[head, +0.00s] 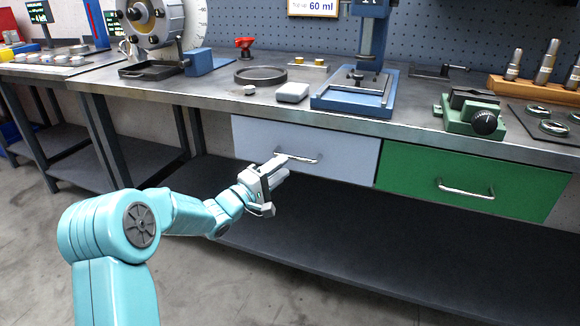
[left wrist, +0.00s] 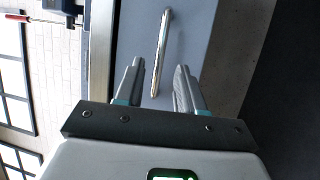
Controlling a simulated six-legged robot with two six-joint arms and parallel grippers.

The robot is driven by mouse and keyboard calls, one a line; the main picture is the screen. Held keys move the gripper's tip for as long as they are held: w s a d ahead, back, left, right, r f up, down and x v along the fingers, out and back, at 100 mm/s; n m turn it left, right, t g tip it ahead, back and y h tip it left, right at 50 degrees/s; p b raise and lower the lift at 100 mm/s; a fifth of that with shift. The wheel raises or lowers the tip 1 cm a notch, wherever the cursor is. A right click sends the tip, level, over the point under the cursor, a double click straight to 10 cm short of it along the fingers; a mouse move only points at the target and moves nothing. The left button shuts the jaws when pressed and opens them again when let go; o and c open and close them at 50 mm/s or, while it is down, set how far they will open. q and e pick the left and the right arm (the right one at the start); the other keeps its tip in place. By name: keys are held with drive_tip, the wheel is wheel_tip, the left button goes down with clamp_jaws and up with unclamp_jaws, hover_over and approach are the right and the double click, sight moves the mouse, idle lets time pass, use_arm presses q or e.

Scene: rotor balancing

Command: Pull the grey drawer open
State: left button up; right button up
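The grey drawer (head: 345,158) sits under the workbench top, left of a green drawer, and looks shut. Its silver bar handle (head: 302,158) runs across the front. My left gripper (head: 280,165) is in front of the drawer at the handle's left end. In the left wrist view the two fingers (left wrist: 160,85) are apart, and the handle (left wrist: 162,45) lies ahead of and partly between them. I cannot see any finger touching the handle. The drawer front (left wrist: 195,40) fills the middle of that view. My right gripper is not in view.
The green drawer (head: 470,185) with its own handle is to the right. The workbench (head: 225,92) carries a blue stand (head: 355,98), a green vise-like tool (head: 470,115) and a dark round dish (head: 260,76). A dark lower shelf (head: 380,245) lies below the drawers.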

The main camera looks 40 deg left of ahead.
sight(293, 159)
use_arm(q)
drive_tip(key=x, duration=0.4)
drive_tip(key=shift+w+b, duration=0.1)
drive_tip(key=shift+b, duration=0.2)
clamp_jaws()
drive_tip(key=shift+d, duration=0.1)
